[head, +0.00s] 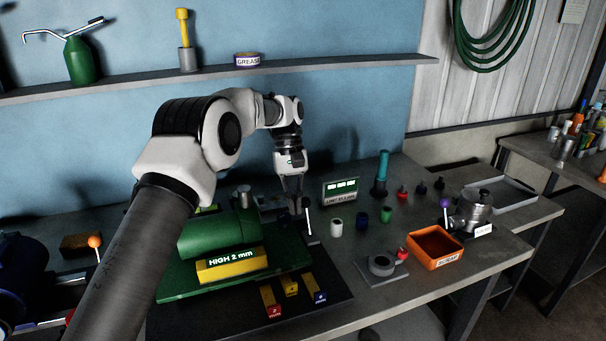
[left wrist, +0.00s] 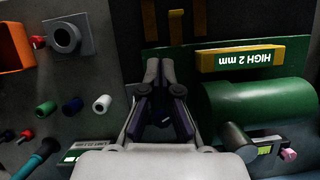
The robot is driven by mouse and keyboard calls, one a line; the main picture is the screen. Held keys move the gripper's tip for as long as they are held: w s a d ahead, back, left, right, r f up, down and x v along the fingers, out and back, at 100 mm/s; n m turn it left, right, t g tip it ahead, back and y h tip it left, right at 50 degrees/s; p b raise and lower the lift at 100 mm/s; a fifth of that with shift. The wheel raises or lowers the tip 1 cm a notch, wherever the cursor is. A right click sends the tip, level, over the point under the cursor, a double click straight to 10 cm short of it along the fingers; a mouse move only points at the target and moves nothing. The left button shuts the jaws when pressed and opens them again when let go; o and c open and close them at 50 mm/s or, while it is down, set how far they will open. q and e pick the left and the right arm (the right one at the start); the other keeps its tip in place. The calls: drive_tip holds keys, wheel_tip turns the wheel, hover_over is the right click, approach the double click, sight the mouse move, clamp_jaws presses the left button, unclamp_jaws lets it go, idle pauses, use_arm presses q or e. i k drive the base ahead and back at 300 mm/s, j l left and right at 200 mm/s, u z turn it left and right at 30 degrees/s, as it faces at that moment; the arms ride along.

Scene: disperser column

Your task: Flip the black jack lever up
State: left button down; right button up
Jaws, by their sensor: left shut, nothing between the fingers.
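My left gripper (head: 296,207) points down beside the right end of the green cylinder (head: 222,233) and its green base plate (head: 185,290). Its fingers are together with nothing held; they also show in the left wrist view (left wrist: 160,70). A thin pale rod (head: 308,222) stands just right of the fingertips in the head view. I cannot clearly make out the black jack lever against the dark fingers and dark parts there, nor whether the fingers touch it. My right gripper is not in view.
A yellow "HIGH 2 mm" block (head: 232,265) lies in front of the cylinder. A green-and-white display (head: 341,189) and several small coloured cylinders stand to the right. An orange scrap tray (head: 435,243) and a grey ring block (head: 381,267) are farther right.

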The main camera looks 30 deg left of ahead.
sight(306, 202)
drive_tip(key=i+j, duration=0.6)
drive_tip(key=i, duration=0.15)
